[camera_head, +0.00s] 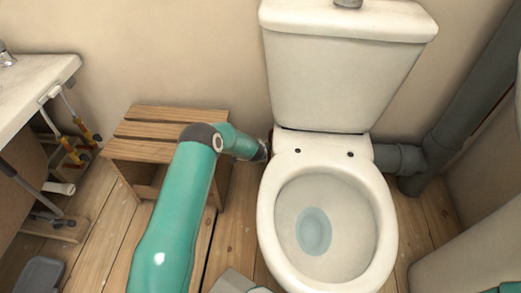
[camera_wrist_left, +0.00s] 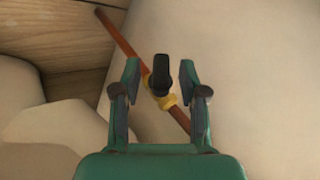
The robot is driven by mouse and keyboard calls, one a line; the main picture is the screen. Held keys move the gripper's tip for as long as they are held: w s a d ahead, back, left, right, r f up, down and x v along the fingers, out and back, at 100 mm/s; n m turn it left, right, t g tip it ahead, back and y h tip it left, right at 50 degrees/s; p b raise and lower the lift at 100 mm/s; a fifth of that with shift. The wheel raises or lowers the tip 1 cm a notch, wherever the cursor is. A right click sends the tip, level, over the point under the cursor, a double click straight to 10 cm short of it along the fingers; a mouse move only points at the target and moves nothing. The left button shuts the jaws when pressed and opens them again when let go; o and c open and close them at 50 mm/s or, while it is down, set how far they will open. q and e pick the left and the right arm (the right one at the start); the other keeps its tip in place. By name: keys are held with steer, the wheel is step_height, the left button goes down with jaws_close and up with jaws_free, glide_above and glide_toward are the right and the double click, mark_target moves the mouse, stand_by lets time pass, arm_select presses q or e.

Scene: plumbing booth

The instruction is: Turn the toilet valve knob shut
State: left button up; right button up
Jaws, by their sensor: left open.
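The valve knob (camera_wrist_left: 161,73) is a black handle on a copper pipe (camera_wrist_left: 123,36) with brass fittings (camera_wrist_left: 167,101), seen in the left wrist view. My left gripper (camera_wrist_left: 159,70) is open, with one finger on each side of the knob. I cannot tell whether either finger touches it. In the head view my left arm reaches to the wall side of the toilet (camera_head: 335,85), left of its tank. There the left gripper (camera_head: 266,150) is mostly hidden, and the knob cannot be made out. My right gripper is not in view.
A wooden stool (camera_head: 150,130) stands left of the toilet, close to my left arm. A grey drain pipe (camera_head: 400,158) runs to the right of the toilet. A sink counter (camera_head: 35,85) with pipes below is at far left. Wooden floor shows between.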

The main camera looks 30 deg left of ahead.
arm_select(q)
steer(key=shift+w+f, duration=0.15)
jaws_close()
steer(key=shift+f+y, duration=0.2)
steer(key=shift+y, duration=0.2)
steer(key=shift+d+m+t+y, duration=0.1)
steer(key=shift+m+t+y, duration=0.2)
steer(key=shift+t+y, duration=0.4)
jaws_free()
steer(key=shift+r, duration=0.1)
